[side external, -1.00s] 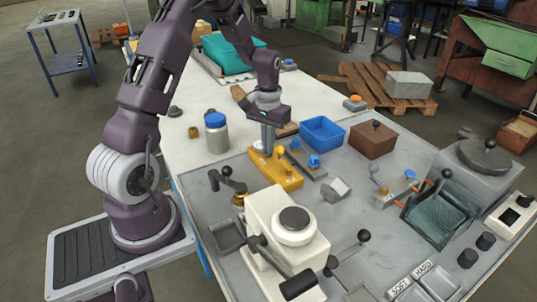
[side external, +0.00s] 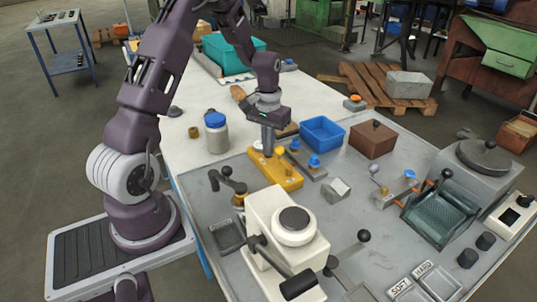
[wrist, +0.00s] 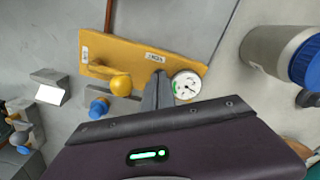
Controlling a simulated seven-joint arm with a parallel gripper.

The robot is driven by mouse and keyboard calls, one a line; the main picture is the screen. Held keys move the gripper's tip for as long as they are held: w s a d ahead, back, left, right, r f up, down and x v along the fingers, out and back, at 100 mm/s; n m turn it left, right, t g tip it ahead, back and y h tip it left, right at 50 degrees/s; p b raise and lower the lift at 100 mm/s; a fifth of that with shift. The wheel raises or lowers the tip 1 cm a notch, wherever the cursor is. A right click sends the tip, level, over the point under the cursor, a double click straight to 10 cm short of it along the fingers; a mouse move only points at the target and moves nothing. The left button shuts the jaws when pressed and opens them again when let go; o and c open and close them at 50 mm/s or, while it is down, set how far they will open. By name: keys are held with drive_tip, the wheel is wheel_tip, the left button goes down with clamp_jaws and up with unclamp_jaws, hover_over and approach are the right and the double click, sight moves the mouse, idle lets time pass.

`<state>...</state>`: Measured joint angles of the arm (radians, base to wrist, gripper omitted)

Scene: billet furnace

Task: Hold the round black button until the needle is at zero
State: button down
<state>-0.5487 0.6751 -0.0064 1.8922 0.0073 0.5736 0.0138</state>
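The yellow fixture (side external: 287,178) lies on the grey bench top; it also fills the upper middle of the wrist view (wrist: 135,47). A round white gauge (wrist: 187,85) with a thin dark needle and a green mark at its left sits on it. The needle's exact reading is too small to tell. A yellow ball knob (wrist: 121,84) stands at the other side of my fingers. My gripper (side external: 267,148) points straight down at the fixture, fingers together, tips at its surface beside the gauge (wrist: 159,74). The black button is not visible; my fingers may cover it.
A jar with a blue lid (side external: 216,134) stands left of my gripper. A blue bin (side external: 322,133) and brown box (side external: 372,140) stand to the right. A cream machine with levers (side external: 270,235) is in front. Blue-knobbed grey fixtures (side external: 306,163) sit close by.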

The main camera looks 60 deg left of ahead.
idle(0.4)
drive_tip(key=shift+r, duration=3.35)
drive_tip(key=s+d+r+m+t, duration=0.2)
drive_tip(key=s+d+r, duration=0.2)
drive_tip(key=d+r, duration=0.3)
drive_tip(key=s+d+r+m+t, duration=0.1)
drive_tip(key=s+d+r, duration=0.4)
drive_tip(key=d+r, duration=0.2)
drive_tip(key=s+d+m+t, duration=0.1)
drive_tip(key=s+d, duration=0.2)
drive_tip(key=s, duration=0.3)
drive_tip(key=s+d+r+m+t, duration=0.1)
drive_tip(key=s+d+m, duration=0.1)
drive_tip(key=s, duration=0.3)
drive_tip(key=shift+s+d+t, duration=0.3)
drive_tip(key=shift+s+d, duration=0.1)
drive_tip(key=shift+d, duration=0.45)
